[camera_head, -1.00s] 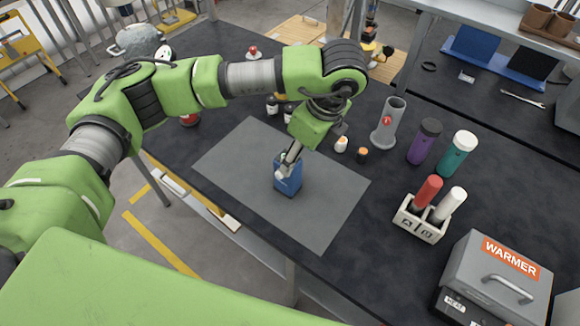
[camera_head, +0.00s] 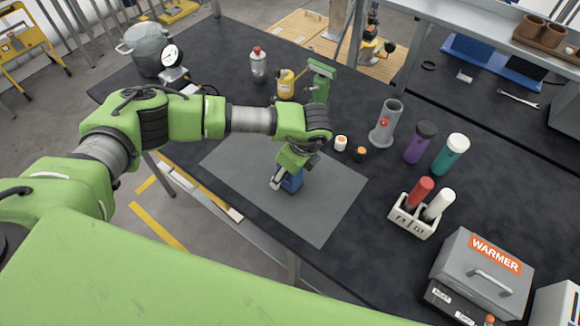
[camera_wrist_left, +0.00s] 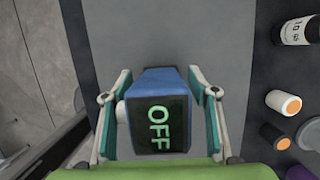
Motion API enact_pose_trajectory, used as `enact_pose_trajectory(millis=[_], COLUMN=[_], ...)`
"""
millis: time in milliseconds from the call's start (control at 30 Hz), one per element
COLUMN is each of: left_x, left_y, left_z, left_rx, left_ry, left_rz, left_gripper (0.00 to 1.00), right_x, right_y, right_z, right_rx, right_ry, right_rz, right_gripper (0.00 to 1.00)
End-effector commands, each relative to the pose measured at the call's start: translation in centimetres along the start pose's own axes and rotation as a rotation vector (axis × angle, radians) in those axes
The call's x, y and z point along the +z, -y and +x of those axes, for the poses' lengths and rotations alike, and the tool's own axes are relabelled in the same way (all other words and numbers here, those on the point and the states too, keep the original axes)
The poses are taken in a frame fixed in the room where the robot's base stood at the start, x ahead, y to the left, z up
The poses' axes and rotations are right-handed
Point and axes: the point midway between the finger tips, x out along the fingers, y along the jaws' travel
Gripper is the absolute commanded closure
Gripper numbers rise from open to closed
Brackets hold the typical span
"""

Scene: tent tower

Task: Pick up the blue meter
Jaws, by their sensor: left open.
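The blue meter (camera_head: 292,183) stands on the grey mat (camera_head: 325,215), partly hidden by my left gripper (camera_head: 282,178) in the head view. In the left wrist view the blue meter (camera_wrist_left: 160,112) shows its dark display reading "OFF" in green letters, with a pale knob on its left side. The two fingers of my left gripper (camera_wrist_left: 160,120) are open, one on each side of the meter. Whether either finger touches it I cannot tell. My right gripper is not in view.
Two small orange-topped bottles (camera_head: 341,143) stand right of the mat. Beyond are a grey holder (camera_head: 386,125), a purple bottle (camera_head: 420,142), a teal bottle (camera_head: 450,155), a white rack (camera_head: 415,220) and a grey warmer box (camera_head: 484,275). The mat's front right is clear.

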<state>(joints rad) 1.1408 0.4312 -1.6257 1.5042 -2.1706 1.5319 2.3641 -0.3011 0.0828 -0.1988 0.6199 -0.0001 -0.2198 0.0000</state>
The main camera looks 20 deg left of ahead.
Motion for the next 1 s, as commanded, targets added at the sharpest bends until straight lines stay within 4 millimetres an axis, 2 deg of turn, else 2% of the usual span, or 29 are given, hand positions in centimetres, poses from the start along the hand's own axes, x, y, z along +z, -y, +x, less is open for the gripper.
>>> enact_pose_trajectory(millis=[300, 500, 833, 1000], left_x=[0.0, 0.0, 0.0, 0.3], left_y=[0.0, 0.0, 0.1, 0.1], left_z=[0.7, 0.7, 0.6, -0.1], left_rx=[-0.001, -0.001, -0.002, -0.004], left_ry=[-0.001, 0.0, 0.0, 0.0], left_rz=[0.001, 0.0, 0.0, -0.001], left_gripper=[0.46, 0.94, 0.94, 0.94], right_x=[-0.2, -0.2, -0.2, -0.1], right_y=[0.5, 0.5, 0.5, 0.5], right_z=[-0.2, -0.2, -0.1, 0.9], right_rx=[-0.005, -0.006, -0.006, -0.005], right_ry=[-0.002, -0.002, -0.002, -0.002], right_rz=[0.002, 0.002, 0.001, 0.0], right_gripper=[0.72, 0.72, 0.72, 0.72])
